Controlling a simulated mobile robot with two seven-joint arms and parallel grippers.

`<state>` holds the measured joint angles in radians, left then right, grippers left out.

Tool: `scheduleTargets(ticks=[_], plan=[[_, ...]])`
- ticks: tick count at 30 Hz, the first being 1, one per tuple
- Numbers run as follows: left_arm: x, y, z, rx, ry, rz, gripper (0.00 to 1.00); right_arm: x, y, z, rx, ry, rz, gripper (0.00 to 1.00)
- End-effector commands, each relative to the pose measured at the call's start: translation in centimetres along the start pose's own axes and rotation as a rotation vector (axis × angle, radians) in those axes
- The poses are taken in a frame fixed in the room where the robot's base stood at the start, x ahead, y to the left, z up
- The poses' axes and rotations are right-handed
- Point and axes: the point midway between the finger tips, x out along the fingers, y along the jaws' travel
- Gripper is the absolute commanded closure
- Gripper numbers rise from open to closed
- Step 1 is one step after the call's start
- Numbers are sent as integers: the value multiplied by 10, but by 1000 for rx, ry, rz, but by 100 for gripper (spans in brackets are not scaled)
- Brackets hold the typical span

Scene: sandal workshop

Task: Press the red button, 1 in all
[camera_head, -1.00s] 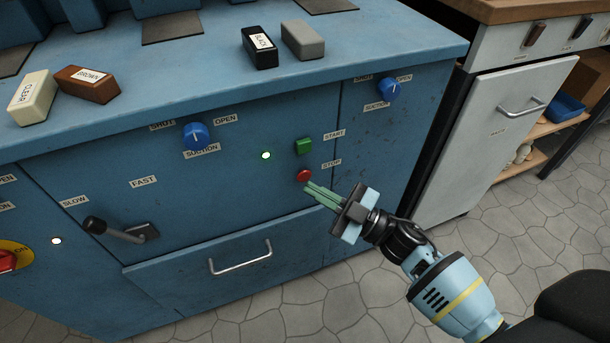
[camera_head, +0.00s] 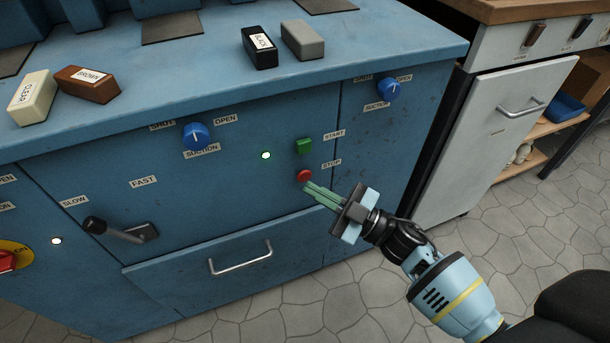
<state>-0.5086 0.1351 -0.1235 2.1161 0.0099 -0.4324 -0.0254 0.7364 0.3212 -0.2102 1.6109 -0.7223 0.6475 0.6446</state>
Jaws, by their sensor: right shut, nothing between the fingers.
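The round red button (camera_head: 304,175) is on the front panel of the blue cabinet (camera_head: 230,225), by the STOP label (camera_head: 331,164). My right gripper (camera_head: 306,186) is shut and empty, with its green fingers pointing up and left at the panel. Its fingertips are just below the red button in the picture. Whether they touch the button or the panel I cannot tell. My left gripper is not in view.
A lit lamp (camera_head: 266,155) is to the left. Blue knobs (camera_head: 196,136), a lever (camera_head: 118,230) and a drawer handle (camera_head: 240,260) also stick out from the front.

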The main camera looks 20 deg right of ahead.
Motion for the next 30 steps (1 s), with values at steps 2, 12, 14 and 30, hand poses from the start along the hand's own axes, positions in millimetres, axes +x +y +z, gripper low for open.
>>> scheduleTargets(ticks=[2, 12, 14, 30], plan=[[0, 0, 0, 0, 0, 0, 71, 0, 0, 0, 0, 0, 0, 100], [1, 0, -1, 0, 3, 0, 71, 0, 0, 0, 0, 0, 0, 100], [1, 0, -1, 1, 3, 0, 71, 0, 0, 0, 0, 0, 0, 100], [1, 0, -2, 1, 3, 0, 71, 6, 4, 4, 0, 0, 0, 100]])
